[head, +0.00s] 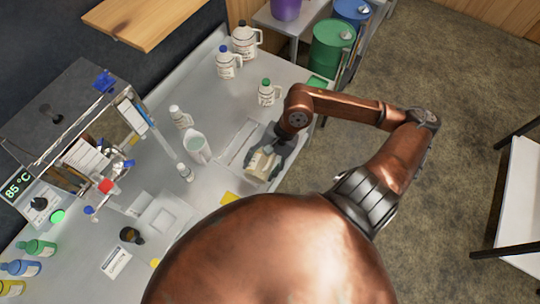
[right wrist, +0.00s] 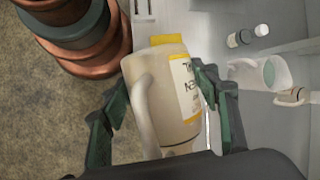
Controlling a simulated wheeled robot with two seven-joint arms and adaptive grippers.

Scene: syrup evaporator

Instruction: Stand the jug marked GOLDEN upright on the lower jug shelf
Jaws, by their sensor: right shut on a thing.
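My right gripper (head: 276,146) is shut on a beige jug (head: 262,164) over the front part of the counter. In the right wrist view the jug (right wrist: 162,98) sits between the two dark green fingers (right wrist: 160,112), its handle toward the left and a cream label on its right side. The label's lettering is turned and partly hidden by a finger, so I cannot read it fully. I cannot tell whether the jug touches the surface below. A wooden shelf board (head: 142,18) is at the top left. My left gripper is out of view.
A green-capped jug (head: 268,93), a blue-capped jug (head: 228,62) and a larger jug (head: 244,41) stand at the counter's far end. A clear pitcher (head: 197,148) and small bottles are left of my gripper. The evaporator (head: 75,105) stands further left.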

